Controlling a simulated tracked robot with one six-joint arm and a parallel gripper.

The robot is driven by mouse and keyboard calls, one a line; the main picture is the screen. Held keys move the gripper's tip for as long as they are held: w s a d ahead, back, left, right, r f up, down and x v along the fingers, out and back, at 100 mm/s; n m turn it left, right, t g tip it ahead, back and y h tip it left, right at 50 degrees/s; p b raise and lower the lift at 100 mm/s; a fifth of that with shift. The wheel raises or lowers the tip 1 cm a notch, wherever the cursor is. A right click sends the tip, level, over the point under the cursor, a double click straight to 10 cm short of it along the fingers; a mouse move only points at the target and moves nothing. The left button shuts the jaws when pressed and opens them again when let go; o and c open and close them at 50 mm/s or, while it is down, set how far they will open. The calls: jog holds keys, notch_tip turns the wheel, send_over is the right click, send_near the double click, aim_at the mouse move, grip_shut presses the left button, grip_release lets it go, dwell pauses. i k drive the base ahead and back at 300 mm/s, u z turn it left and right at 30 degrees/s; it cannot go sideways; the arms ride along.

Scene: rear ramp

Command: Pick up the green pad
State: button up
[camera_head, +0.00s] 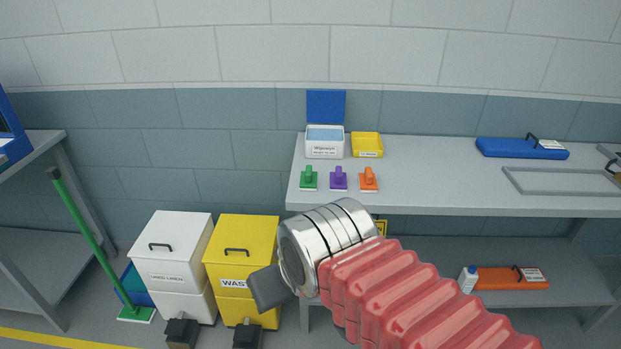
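The green pad (308,178) sits on the grey shelf top near its left front edge. It has a flat base with an upright grip. A purple pad (338,179) and an orange pad (368,180) stand in a row to its right. My gripper (268,289) is at the end of my red-sleeved arm, below the shelf top and to the left of its front edge, apart from the green pad. Only a dark grey part of it shows, so its opening cannot be made out.
Behind the pads stand a white wipes box (324,150) and a yellow tray (367,152). A blue case (522,149) lies farther right on the shelf (430,180). A white bin (170,250) and a yellow bin (240,262) stand at left. The shelf middle is clear.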

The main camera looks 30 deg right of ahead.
aim_at(309, 180)
jog(key=z, duration=0.05)
jog(key=i, duration=0.95)
jog(key=u, duration=0.1)
